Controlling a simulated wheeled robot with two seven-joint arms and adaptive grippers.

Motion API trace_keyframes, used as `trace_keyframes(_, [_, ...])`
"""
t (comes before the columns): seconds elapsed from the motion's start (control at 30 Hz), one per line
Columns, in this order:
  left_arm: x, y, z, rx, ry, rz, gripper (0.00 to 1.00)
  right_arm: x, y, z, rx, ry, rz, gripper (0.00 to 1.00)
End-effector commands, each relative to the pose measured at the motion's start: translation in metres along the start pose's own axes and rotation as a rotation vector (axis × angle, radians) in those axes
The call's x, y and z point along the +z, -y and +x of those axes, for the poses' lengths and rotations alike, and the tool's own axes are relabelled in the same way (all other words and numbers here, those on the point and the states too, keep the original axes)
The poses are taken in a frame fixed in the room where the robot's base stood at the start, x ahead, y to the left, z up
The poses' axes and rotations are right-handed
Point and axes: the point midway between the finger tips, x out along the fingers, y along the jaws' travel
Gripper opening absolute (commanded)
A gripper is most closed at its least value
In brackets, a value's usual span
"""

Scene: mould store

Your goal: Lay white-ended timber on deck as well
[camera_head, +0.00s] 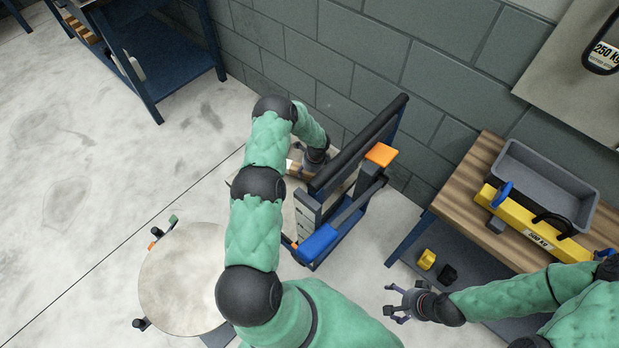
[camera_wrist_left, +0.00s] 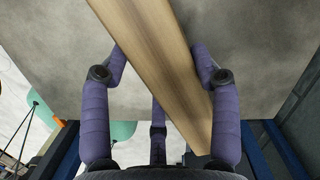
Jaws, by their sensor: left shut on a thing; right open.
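My left gripper (camera_head: 308,168) is low beside a dark blue-and-grey wheeled frame (camera_head: 345,205), mostly hidden behind its own arm. In the left wrist view its purple fingers (camera_wrist_left: 158,90) are shut on a long plain timber (camera_wrist_left: 160,50), which runs slanted between them and out of the top of the picture. A small piece of wood with a white patch (camera_head: 293,164) shows at the gripper in the head view; the rest is hidden. A flat grey surface (camera_wrist_left: 240,45) lies beyond the timber; I cannot tell the gap. My right gripper (camera_head: 398,301) is open and empty, above the floor.
A bench (camera_head: 462,190) at right carries a grey tray (camera_head: 530,165) and a yellow lifting beam (camera_head: 535,225); yellow and black blocks (camera_head: 427,259) sit on its lower shelf. A round plate (camera_head: 180,280) is at lower left. A blue rack (camera_head: 150,75) stands at back left. Left floor is clear.

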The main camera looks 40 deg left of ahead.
Motion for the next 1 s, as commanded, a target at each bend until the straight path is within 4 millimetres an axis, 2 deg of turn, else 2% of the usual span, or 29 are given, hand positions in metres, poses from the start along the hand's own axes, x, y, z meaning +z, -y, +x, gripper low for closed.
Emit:
trace_keyframes(0.03, [-0.002, -0.001, 0.011, 0.002, 0.0, 0.0, 0.15, 0.0, -0.002, 0.006, 0.0, 0.0, 0.0, 0.86])
trace_keyframes(0.13, [-0.003, -0.001, 0.022, 0.001, 0.0, 0.0, 0.15, 0.0, -0.004, 0.01, 0.0, 0.0, 0.0, 0.86])
trace_keyframes(0.57, [-0.004, 0.0, 0.026, 0.0, 0.001, 0.0, 0.15, -0.001, -0.005, 0.013, 0.0, 0.0, 0.0, 0.86])
trace_keyframes(0.6, [-0.004, -0.001, 0.026, 0.001, 0.0, 0.001, 0.73, 0.0, -0.004, 0.012, 0.0, 0.0, 0.0, 0.86])
trace_keyframes(0.63, [-0.004, -0.001, 0.026, 0.001, 0.0, 0.001, 0.82, 0.0, -0.004, 0.012, 0.0, 0.0, 0.0, 0.86])
trace_keyframes(0.67, [-0.004, -0.001, 0.026, 0.001, 0.0, 0.001, 0.86, 0.0, -0.004, 0.012, 0.0, 0.0, 0.0, 0.86])
trace_keyframes(1.0, [-0.004, -0.001, 0.025, 0.001, 0.0, 0.001, 0.86, 0.0, -0.004, 0.011, 0.0, 0.0, 0.0, 0.86])
